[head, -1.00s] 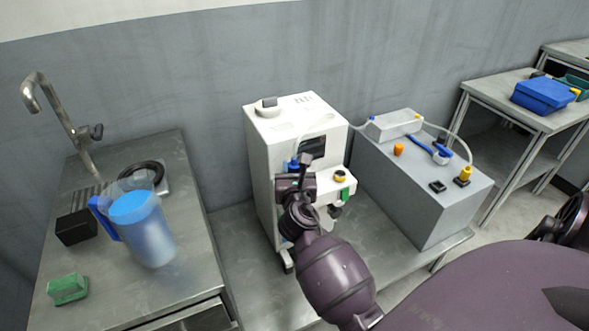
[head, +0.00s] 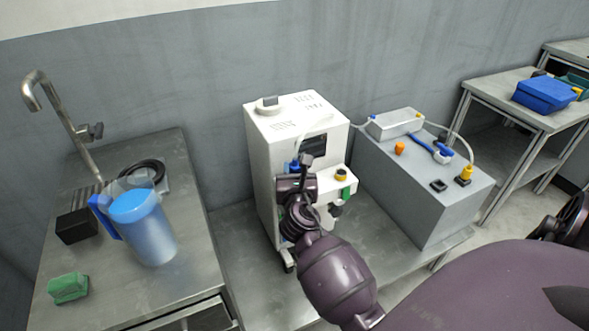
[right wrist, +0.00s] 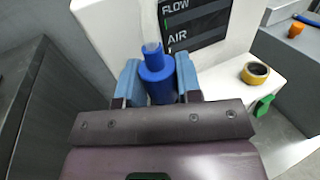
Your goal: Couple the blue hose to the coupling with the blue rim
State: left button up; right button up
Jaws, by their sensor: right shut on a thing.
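My right gripper (head: 296,176) is at the front of the white machine (head: 262,180). In the right wrist view my right gripper (right wrist: 158,82) is shut on the blue hose's end (right wrist: 156,75), a blue cylinder with a narrower tip. The blue end (head: 294,165) also shows just beyond the gripper in the head view. A pale hose runs from near it over to the right. A coupling with a yellow rim (head: 341,174) sits on the machine's ledge. I see no blue-rimmed coupling; my gripper covers part of the ledge. My left gripper is not in view.
A grey box (head: 420,205) to the right bears a blue tool (head: 437,149), an orange knob (head: 399,148) and a yellow hose end (head: 464,175). A blue jug (head: 148,230) and a green sponge (head: 68,287) stand on the left table. A green tab (right wrist: 263,106) hangs from the ledge.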

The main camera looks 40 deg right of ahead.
jog(key=shift+f, duration=0.25)
jog(key=o, duration=0.6)
jog(key=shift+o, duration=0.2)
jog(key=v, duration=1.1)
dwell(0.5)
dwell(0.6)
